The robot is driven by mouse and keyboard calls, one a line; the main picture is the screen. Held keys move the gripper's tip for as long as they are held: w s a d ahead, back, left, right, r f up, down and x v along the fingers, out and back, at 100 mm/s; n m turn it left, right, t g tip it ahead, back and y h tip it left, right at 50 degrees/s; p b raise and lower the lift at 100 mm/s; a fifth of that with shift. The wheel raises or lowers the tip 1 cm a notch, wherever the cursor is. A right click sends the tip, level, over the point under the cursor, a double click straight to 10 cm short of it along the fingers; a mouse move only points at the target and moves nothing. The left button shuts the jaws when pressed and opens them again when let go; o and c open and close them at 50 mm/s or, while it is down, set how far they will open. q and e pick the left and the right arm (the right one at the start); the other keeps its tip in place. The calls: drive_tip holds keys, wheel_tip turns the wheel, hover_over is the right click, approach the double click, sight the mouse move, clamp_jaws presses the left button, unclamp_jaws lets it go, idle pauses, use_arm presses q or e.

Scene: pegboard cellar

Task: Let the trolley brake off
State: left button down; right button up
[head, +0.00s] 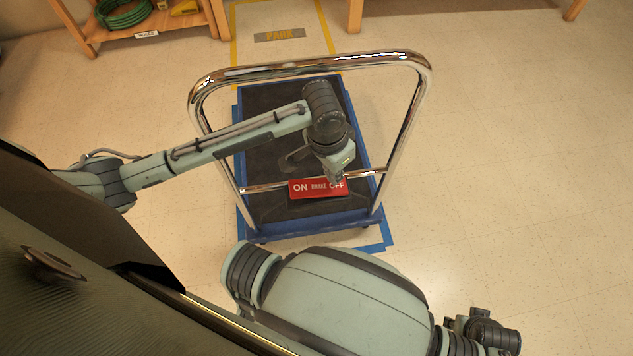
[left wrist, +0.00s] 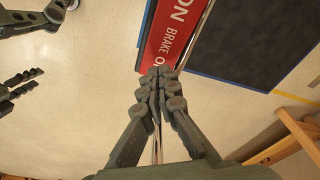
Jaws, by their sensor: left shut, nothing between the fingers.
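The trolley (head: 259,99) stands on the floor with a dark deck, a blue frame and a chrome push handle (head: 300,70). A red plate (head: 302,188) on its near side reads ON at left, BRAKE in the middle and OFF at right. It also shows in the left wrist view (left wrist: 165,42). My left gripper (head: 338,178) is shut and empty, with its fingertips (left wrist: 158,75) over the OFF end of the plate. I cannot tell if they touch it. No separate brake lever can be made out. My right gripper (head: 485,332) is open and away from the trolley.
A yellow-outlined floor bay marked PARK (head: 279,35) lies beyond the trolley. Blue tape (head: 380,240) shows around the trolley's base. A wooden shelf (head: 150,30) with a green hose (head: 124,12) stands at the back left. The floor to the right is clear.

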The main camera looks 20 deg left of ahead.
use_arm(q)
drive_tip(key=shift+r, duration=2.65)
